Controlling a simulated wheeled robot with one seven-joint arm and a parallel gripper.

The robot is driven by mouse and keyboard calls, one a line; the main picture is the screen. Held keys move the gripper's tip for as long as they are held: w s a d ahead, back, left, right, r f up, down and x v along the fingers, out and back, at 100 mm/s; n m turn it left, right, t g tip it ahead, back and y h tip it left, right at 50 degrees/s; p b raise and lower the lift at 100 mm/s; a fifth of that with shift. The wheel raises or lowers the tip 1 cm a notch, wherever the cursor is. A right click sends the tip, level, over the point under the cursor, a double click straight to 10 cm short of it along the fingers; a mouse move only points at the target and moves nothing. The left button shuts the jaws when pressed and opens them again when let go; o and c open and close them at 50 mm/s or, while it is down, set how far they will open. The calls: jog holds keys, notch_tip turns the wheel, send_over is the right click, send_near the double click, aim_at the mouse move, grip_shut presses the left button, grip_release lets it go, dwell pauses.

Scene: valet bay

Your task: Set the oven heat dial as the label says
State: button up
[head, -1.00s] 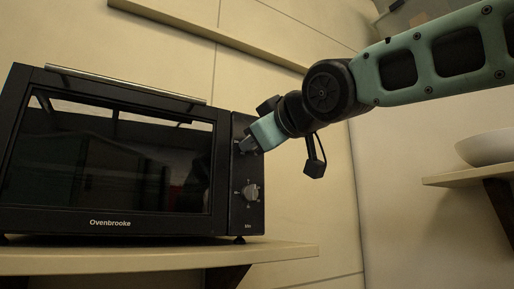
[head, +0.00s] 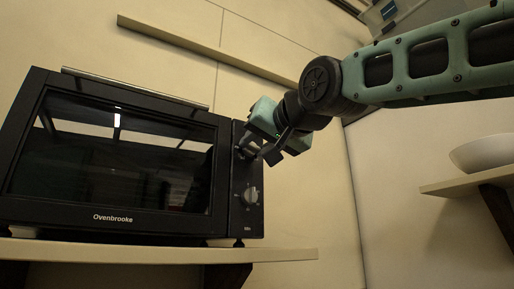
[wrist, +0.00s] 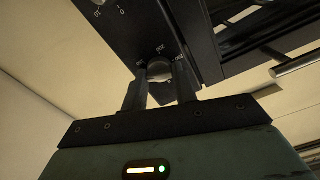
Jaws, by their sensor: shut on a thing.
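The black oven (head: 110,160) stands on a wall shelf, door shut, its control panel at the right side. The upper dial is mostly hidden by my gripper in the head view; in the wrist view this round grey dial (wrist: 158,70) sits between the two fingers, with small printed numbers around it that are hard to read. My gripper (head: 246,150) is shut on it, and its fingers also show in the wrist view (wrist: 160,84). The lower dial (head: 250,195) is free below my gripper. I cannot read any setting label.
The oven's shelf (head: 280,254) ends a little right of the oven. A white bowl (head: 484,153) stands on another shelf (head: 462,184) at the right. A long rail (head: 200,52) runs along the wall above the oven. The space between the two shelves is clear.

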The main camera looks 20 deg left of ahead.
jog(key=m+b, duration=0.1)
jog(key=m, duration=0.5)
jog(key=shift+f, duration=0.15)
jog(key=shift+m, duration=0.3)
jog(key=o, duration=1)
jog(key=b+v, duration=0.5)
jog(key=v, duration=1.2)
jog(key=shift+s+d, duration=0.15)
jog(key=shift+s, duration=0.05)
